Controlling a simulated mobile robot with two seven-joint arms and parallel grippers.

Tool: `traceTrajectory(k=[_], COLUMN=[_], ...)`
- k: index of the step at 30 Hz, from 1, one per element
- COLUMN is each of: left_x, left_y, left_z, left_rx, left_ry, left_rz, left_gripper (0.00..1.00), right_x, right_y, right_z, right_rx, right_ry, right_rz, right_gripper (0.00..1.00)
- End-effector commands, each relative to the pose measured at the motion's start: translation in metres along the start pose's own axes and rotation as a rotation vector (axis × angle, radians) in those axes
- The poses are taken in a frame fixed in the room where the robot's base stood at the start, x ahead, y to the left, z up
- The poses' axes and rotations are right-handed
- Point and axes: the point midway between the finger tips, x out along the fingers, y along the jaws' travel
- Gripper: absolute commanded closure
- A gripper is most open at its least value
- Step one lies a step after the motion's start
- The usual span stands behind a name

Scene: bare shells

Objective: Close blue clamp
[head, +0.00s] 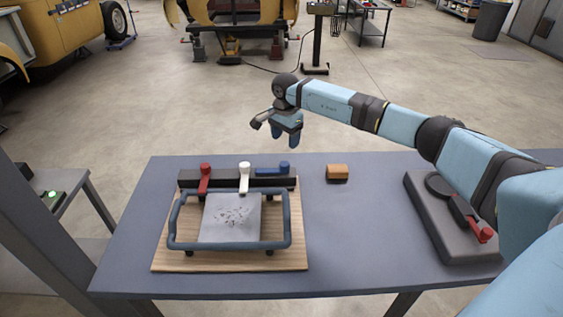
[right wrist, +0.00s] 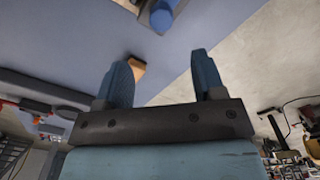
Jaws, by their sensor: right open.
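The blue clamp (head: 270,171) sits at the right end of a dark rail, its arm lying sideways along the rail. A blue round part near the top of the right wrist view (right wrist: 163,16) looks like its knob. The red clamp (head: 204,180) and white clamp (head: 244,178) stand left of it, pointing forward to the grey plate (head: 222,222). My right gripper (head: 287,141) hangs fingers down, above and beyond the blue clamp near the table's far edge. It is open and empty, fingers apart in the right wrist view (right wrist: 164,80). My left gripper is out of view.
A blue tubular frame (head: 286,222) surrounds the plate on a wooden board (head: 200,261). An orange block (head: 337,173) lies right of the rail. A dark base with a red-tipped lever (head: 470,215) stands at the right. The table (head: 350,240) is clear between.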

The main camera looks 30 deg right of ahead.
Motion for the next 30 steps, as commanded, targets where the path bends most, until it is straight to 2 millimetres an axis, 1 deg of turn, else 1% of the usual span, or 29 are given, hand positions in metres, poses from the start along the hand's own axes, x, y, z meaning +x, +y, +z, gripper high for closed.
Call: traceTrajectory(k=[1, 3, 9, 12, 15, 21, 28, 29, 30], left_x=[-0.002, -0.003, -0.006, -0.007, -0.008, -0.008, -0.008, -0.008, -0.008], left_y=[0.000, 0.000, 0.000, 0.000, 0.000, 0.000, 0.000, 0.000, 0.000], left_z=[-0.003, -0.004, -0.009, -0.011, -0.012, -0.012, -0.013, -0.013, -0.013], left_rx=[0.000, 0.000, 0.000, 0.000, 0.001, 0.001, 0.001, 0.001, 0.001], left_ry=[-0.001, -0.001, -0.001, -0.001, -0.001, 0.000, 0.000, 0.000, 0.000], left_rz=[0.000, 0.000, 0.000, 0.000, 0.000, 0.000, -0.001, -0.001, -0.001], left_gripper=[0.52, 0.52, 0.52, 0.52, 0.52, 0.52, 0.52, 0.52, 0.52], right_x=[0.011, 0.026, 0.068, 0.084, 0.095, 0.105, 0.105, 0.105, 0.105], right_y=[0.001, 0.001, 0.000, 0.000, -0.001, -0.001, -0.001, -0.001, -0.001], right_z=[0.001, 0.002, 0.002, 0.002, 0.002, 0.001, 0.001, 0.001, 0.001], right_rx=[0.002, 0.000, 0.001, 0.001, 0.001, 0.000, 0.000, 0.000, 0.000], right_ry=[-0.002, -0.003, -0.004, -0.004, -0.005, -0.003, -0.003, -0.003, -0.003], right_rz=[0.004, 0.004, 0.002, 0.002, -0.001, -0.002, -0.002, -0.002, -0.002], right_gripper=[0.37, 0.37, 0.37, 0.37, 0.37, 0.37, 0.37, 0.44, 0.53])
